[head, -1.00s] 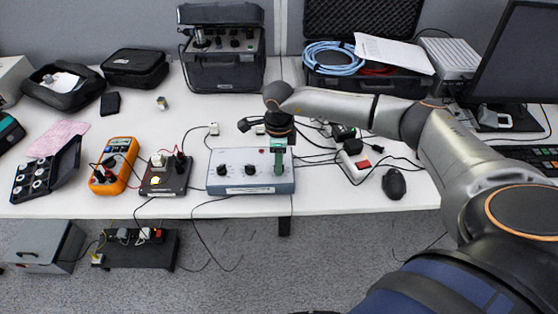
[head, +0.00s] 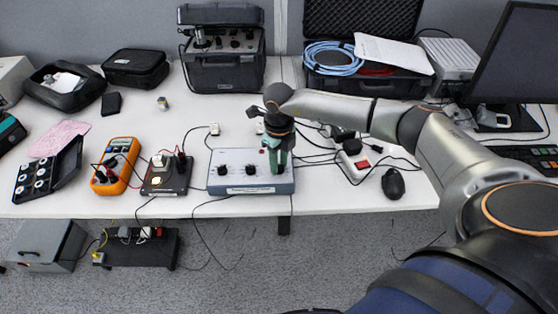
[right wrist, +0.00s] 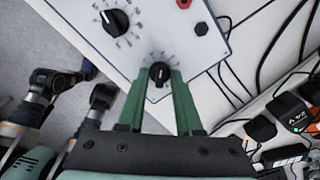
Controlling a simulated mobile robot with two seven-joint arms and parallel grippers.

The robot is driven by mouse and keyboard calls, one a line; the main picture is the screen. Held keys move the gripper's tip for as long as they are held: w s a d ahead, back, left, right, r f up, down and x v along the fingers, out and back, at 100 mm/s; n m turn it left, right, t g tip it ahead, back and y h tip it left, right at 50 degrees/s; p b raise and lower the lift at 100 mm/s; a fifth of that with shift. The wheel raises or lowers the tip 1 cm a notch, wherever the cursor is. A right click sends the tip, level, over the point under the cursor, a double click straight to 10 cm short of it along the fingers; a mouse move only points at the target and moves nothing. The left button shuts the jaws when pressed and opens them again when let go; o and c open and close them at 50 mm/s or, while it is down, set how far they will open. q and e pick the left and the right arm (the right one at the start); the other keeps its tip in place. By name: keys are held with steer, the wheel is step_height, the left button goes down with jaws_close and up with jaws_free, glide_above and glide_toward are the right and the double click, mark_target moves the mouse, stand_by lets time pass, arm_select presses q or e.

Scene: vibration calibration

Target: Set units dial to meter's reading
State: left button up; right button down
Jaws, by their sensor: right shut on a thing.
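The grey-blue dial box (head: 237,184) stands near the table's front edge, with a left dial (head: 222,171) and a middle dial (head: 250,169) showing. My right gripper (head: 274,168) points down at the box's right end and covers the right dial there. In the right wrist view its green fingers are shut on that black units dial (right wrist: 159,72), one on each side; a neighbouring dial (right wrist: 115,21) is up and left. Printed marks ring the dial but are too small to read. The orange multimeter (head: 115,166) lies left; its reading is not legible. My left gripper is not seen.
A small black box with leads (head: 166,176) sits between the multimeter and the dial box. A power strip (head: 354,160) and cables lie right of the dial box, with a mouse (head: 393,183) beyond. Red and black terminals (right wrist: 201,29) are close to the gripped dial.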

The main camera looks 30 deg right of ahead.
mark_target(279, 165)
stand_by(0.5)
steer(key=c, duration=0.6)
jaws_free()
steer(key=shift+o, duration=0.2)
step_height(279, 165, up, 13)
steer(key=shift+f, duration=0.2)
